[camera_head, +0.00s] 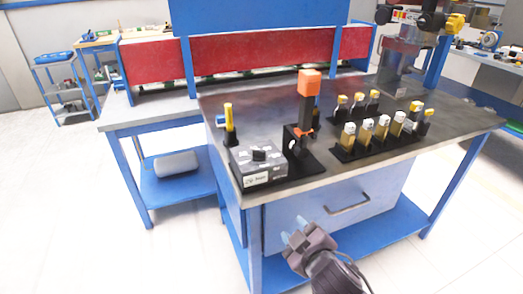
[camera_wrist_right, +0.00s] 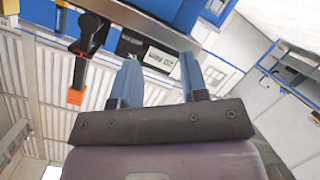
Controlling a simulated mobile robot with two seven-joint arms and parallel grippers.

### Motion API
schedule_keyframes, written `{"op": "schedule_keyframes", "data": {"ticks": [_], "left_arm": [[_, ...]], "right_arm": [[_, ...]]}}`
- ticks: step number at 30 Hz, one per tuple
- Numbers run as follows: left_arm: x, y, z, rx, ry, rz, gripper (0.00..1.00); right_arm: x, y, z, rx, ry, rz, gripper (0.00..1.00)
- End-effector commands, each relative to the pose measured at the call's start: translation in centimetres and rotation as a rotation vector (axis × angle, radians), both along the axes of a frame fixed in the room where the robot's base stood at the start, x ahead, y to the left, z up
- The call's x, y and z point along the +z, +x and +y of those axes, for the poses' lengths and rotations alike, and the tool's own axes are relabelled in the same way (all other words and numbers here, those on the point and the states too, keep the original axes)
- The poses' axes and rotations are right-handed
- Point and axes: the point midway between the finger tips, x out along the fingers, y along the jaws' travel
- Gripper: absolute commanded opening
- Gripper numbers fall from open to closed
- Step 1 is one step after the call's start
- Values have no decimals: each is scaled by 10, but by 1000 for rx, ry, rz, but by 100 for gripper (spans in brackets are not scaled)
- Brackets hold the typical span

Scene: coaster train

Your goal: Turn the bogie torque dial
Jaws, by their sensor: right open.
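A grey dial box (camera_head: 262,165) with a black knob (camera_head: 259,155) on top sits at the near left corner of the workbench. A white label (camera_head: 257,179) is on its front; its lettering is too small to read surely. My right gripper (camera_head: 292,229) is open and empty, in front of the bench and below its top, lower than the dial box and apart from it. In the right wrist view the two blue fingers (camera_wrist_right: 159,60) stand apart, with a label (camera_wrist_right: 160,60) of the box behind them. The knob cannot be made out there. My left gripper is not in view.
An upright black tool with an orange top (camera_head: 309,83) stands just right of the box. A yellow-handled tool (camera_head: 228,117) stands behind it. Racks of several yellow-capped pieces (camera_head: 366,134) are further right. The bench drawer (camera_head: 340,213) and its handle are near my gripper.

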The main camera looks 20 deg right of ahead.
Motion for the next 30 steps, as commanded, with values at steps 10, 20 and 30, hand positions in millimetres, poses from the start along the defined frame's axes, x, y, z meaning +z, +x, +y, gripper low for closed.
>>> {"op": "schedule_keyframes", "data": {"ticks": [10, 20, 30], "left_arm": [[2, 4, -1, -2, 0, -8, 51], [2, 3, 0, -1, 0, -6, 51], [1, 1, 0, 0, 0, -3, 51]], "right_arm": [[114, 80, 120, 571, -401, -701, 40], [141, 85, 205, 1223, -885, -1156, 40], [122, 122, 176, 1974, -1487, -1163, 40]]}}
